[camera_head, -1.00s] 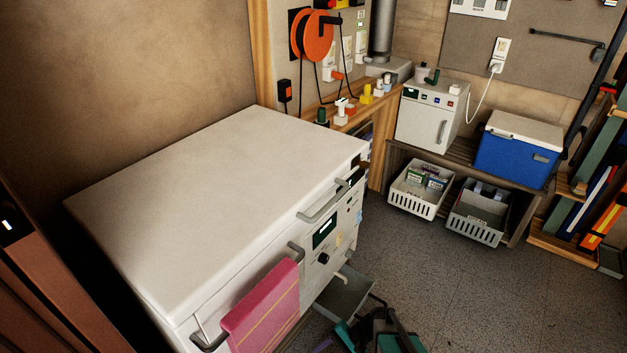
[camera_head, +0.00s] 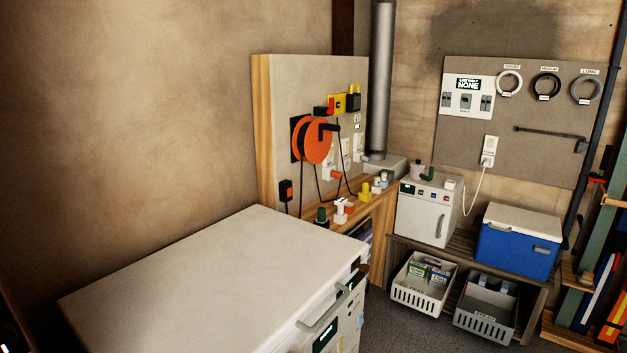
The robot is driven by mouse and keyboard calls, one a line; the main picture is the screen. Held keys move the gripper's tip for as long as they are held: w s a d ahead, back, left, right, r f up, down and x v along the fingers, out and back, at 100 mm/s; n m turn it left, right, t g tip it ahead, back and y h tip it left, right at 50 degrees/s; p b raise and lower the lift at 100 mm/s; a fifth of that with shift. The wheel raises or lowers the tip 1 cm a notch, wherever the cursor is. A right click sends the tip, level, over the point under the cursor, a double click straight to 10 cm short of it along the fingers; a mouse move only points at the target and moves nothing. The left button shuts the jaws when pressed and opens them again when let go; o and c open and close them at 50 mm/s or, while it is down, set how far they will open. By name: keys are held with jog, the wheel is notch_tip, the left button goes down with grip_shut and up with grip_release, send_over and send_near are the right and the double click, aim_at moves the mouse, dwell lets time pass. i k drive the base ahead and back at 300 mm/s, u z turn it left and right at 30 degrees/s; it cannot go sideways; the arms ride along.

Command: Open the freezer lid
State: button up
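The white chest freezer's lid (camera_head: 205,290) fills the lower left of the head view and lies flat and closed. A grey bar handle (camera_head: 322,314) is on the lid's front edge, toward its right end. A narrow part of the freezer's front panel (camera_head: 342,332) shows below it, with a dark display. The lower front is cut off by the bottom of the picture. My gripper is not in view.
A panel with an orange cord reel (camera_head: 312,139) stands behind the freezer. A little grey floor (camera_head: 383,325) shows between.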

aim_at(243, 282)
jog(key=u, duration=0.4)
jog(key=k, duration=1.4)
jog(key=u, duration=0.55)
jog(key=i, duration=0.85)
jog(key=u, duration=0.4)
